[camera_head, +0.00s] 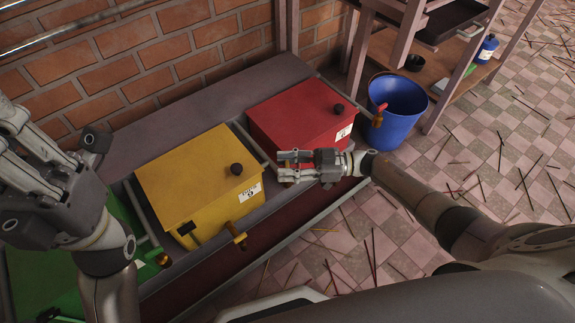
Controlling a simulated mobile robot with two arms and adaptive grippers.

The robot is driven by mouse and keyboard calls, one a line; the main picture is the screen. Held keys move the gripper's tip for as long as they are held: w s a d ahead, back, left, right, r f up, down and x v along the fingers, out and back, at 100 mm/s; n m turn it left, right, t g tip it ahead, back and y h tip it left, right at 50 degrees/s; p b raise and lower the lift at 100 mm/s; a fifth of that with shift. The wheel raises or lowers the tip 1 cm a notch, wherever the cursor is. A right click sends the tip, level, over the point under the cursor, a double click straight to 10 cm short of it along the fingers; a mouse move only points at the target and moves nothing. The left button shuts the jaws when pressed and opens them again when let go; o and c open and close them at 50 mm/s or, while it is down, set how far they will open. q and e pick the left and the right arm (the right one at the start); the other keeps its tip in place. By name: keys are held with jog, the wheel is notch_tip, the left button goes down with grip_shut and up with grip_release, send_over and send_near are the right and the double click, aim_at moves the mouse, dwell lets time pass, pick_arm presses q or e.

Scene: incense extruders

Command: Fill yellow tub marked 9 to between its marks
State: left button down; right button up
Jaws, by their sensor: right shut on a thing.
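The yellow tub (185,172) stands in the middle of a low bench with its lid on. My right gripper (284,165) is in front of the red tub (292,115), right of the yellow tub, fingers pointing left. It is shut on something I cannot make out. My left gripper (40,165) is above the green tub; its fingertips are not clear. The yellow tub's contents are hidden.
The green tub (28,268) is mostly behind my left arm. A blue bucket (397,108) stands right of the red tub. A wooden rack (450,75) holds a blue bottle (487,48). Sticks litter the tiled floor. A brick wall closes the back.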

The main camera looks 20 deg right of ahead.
jog(key=o, duration=1.1)
jog(key=shift+c, duration=0.2)
jog(key=v, duration=1.2)
